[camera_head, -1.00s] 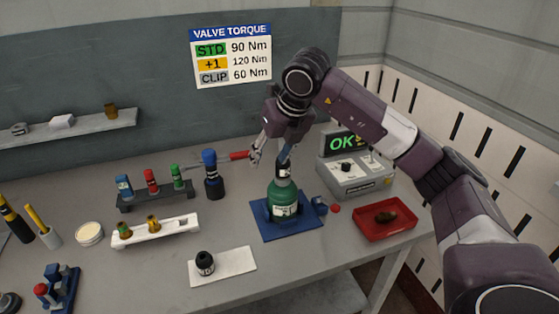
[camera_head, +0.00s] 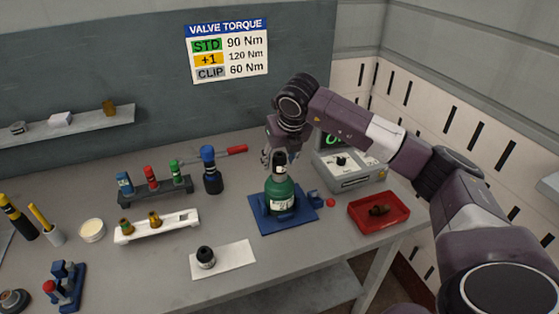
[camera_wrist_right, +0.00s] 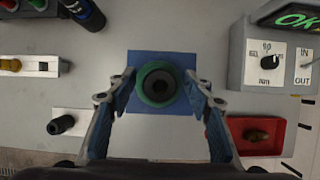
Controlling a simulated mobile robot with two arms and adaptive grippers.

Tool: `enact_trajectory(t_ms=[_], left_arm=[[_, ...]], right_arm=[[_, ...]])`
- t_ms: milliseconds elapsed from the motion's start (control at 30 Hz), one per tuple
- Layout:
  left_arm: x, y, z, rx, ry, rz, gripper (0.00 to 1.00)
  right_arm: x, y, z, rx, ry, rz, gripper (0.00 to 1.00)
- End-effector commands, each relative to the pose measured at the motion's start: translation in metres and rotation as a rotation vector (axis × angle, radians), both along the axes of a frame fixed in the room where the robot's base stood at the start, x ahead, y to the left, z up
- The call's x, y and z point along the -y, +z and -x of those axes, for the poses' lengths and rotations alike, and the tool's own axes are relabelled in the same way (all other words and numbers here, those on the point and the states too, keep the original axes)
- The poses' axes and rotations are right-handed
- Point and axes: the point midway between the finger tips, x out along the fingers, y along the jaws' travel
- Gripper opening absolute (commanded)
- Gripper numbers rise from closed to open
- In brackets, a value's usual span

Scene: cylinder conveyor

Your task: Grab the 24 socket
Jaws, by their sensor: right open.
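No number is readable on any socket. Contact cannot be told. My left gripper is not in view.
The cylinder stands on a blue plate (camera_head: 262,226). A red tray (camera_head: 365,222) and a grey control box (camera_head: 345,180) are to its right. A blue-and-black tool (camera_head: 210,170) stands left, near a red handle (camera_head: 235,149). A white rack (camera_head: 178,231) holds brass fittings.

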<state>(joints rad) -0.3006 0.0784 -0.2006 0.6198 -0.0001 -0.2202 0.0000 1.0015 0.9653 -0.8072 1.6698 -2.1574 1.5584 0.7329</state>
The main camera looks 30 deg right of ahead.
Motion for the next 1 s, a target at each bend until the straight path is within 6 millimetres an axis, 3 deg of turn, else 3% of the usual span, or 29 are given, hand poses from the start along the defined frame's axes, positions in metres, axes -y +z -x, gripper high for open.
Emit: enact_trajectory(t_ms=[67, 467, 767, 1000], left_arm=[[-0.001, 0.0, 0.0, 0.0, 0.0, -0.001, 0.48], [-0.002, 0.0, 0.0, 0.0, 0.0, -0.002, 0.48], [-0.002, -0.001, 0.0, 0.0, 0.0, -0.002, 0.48], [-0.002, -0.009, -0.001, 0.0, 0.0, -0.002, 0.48]], right_arm=[[0.0, 0.0, 0.0, 0.0, 0.0, 0.0, 0.44], [0.0, 0.001, 0.0, 0.001, 0.0, -0.001, 0.0], [0.0, 0.003, -0.001, 0.003, 0.001, -0.001, 0.0], [0.0, 0.023, -0.002, 0.006, 0.0, -0.001, 0.0]])
